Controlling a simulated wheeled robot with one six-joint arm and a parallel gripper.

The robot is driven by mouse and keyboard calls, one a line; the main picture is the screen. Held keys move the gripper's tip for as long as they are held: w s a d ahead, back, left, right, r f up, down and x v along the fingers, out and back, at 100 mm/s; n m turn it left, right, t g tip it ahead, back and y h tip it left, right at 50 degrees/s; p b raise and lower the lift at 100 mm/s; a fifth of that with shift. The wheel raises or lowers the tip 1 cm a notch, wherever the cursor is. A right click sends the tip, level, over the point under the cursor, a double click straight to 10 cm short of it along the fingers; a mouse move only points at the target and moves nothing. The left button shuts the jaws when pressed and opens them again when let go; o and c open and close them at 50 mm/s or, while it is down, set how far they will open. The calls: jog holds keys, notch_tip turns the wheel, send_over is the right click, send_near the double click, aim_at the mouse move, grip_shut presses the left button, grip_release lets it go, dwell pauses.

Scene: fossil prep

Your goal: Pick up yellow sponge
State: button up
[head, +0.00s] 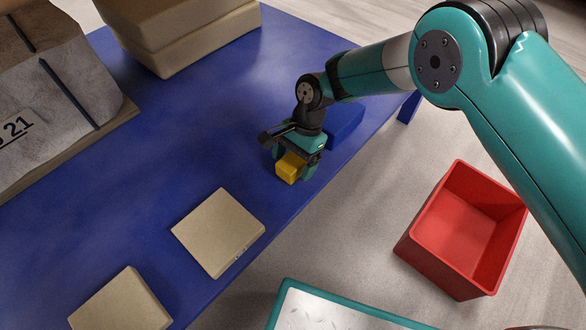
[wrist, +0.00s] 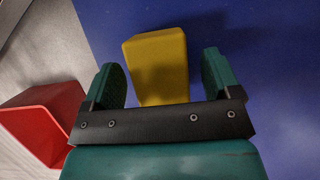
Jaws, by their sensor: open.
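The yellow sponge (head: 289,168) is a small block on the blue table, near its right edge in the head view. My gripper (head: 294,172) is directly over it, pointing down, and hides part of it. In the wrist view the sponge (wrist: 158,65) lies between the two green fingers of my gripper (wrist: 165,78), with a visible gap to the finger on each side. The gripper is open. The sponge's near end is hidden behind the dark gripper bar.
A blue block (head: 345,122) lies just beyond the gripper. Beige boxes (head: 218,232) (head: 122,303) lie on the blue table (head: 130,215). A red bin (head: 465,230) stands on the floor to the right, near a teal-rimmed tray (head: 335,306). A wrapped fossil block (head: 60,95) is at left.

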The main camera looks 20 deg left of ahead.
aim_at(293, 160)
jog(key=shift+s+f, duration=0.15)
jog(key=shift+f, duration=0.25)
jog(key=shift+r, duration=0.1)
jog(key=c, duration=1)
notch_tip(293, 160, up, 10)
jog(key=p, duration=0.6)
